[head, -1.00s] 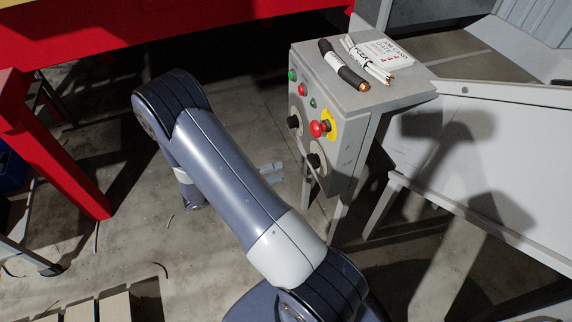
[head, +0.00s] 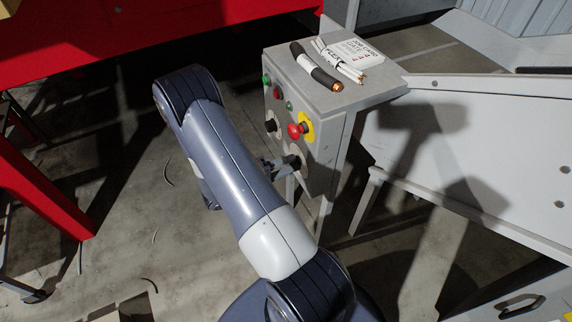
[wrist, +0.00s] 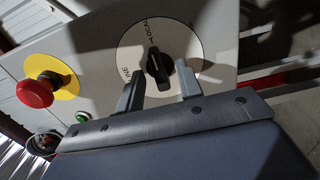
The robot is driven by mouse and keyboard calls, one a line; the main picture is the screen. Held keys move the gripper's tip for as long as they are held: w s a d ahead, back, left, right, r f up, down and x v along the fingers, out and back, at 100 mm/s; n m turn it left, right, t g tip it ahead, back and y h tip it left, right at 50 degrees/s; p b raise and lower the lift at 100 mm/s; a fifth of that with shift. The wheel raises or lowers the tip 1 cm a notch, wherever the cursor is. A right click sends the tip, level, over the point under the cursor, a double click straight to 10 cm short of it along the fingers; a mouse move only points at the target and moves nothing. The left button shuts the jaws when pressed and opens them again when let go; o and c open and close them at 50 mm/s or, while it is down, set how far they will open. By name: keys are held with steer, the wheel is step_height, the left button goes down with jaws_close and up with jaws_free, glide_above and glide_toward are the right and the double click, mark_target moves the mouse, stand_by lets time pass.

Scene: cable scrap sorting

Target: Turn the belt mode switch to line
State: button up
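The belt mode switch is a black knob (wrist: 158,70) on a pale round plate (wrist: 188,40) in the wrist view. "LINE" is printed at the plate's left; other lettering at the top is hard to read. The knob's bar stands close to upright in that view, leaning slightly. My gripper (wrist: 159,90) is open, with one grey finger on each side of the knob's lower end. I cannot tell whether the fingers touch it. In the head view my gripper (head: 272,166) is at the lower knob (head: 294,161) of the grey control box (head: 345,125), partly hidden by my arm.
A red emergency stop (wrist: 36,93) on a yellow disc and a green button (wrist: 83,117) sit left of the switch. Another black knob (head: 270,125) is above it. Cable pieces (head: 317,70) and a card (head: 355,50) lie on the box. A red table (head: 150,25) stands behind.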

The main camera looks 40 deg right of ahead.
steer(key=shift+c, duration=0.5)
jaws_close()
steer(key=shift+n, duration=8.9)
